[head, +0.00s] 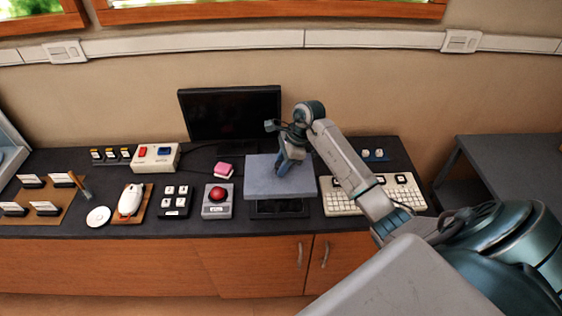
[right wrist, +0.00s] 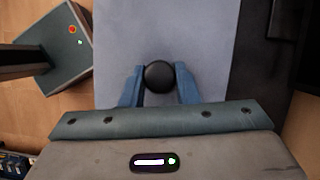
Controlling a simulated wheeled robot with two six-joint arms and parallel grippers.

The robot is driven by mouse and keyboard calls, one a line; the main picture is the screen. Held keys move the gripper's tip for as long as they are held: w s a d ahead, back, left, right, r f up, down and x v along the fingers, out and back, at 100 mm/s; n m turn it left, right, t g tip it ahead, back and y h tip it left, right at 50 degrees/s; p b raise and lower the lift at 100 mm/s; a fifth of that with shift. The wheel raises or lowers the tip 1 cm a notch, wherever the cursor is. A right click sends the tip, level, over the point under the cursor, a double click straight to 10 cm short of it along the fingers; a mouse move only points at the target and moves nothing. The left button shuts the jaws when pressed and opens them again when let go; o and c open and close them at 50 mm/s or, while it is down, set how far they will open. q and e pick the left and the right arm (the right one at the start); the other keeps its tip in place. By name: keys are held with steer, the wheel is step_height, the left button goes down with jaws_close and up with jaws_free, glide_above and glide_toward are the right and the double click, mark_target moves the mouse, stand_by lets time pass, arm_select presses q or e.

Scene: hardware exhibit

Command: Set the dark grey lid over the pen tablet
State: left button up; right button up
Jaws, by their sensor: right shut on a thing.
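The dark grey lid (head: 270,182) is a flat, square, grey-blue slab held level above the counter. My right gripper (head: 290,160) is shut on the lid's round black knob, which shows between the blue fingers (right wrist: 158,78) in the right wrist view. The lid's flat top (right wrist: 190,35) fills the middle of that view. Below the lid's front edge shows a black flat thing (head: 279,209), which seems to be the pen tablet; most of it is hidden by the lid. I cannot tell whether the lid touches it. My left gripper is not in view.
A red button box (head: 218,209) stands left of the lid. A white keyboard (head: 343,203) lies close on the right, partly behind my arm. The counter's front edge is close below.

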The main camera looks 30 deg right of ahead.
steer(key=shift+f, duration=0.6)
step_height(320, 180, down, 6)
steer(key=b, duration=0.4)
steer(key=shift+b, duration=0.35)
step_height(320, 180, down, 3)
steer(key=b, duration=0.3)
steer(key=shift+f+b, duration=0.2)
steer(key=shift+b, duration=0.15)
steer(key=shift+b, duration=1.1)
stand_by(0.9)
steer(key=shift+f+b, duration=0.9)
steer(key=shift+b, duration=0.05)
stand_by(0.5)
steer(key=o, duration=1.6)
steer(key=shift+r, duration=0.1)
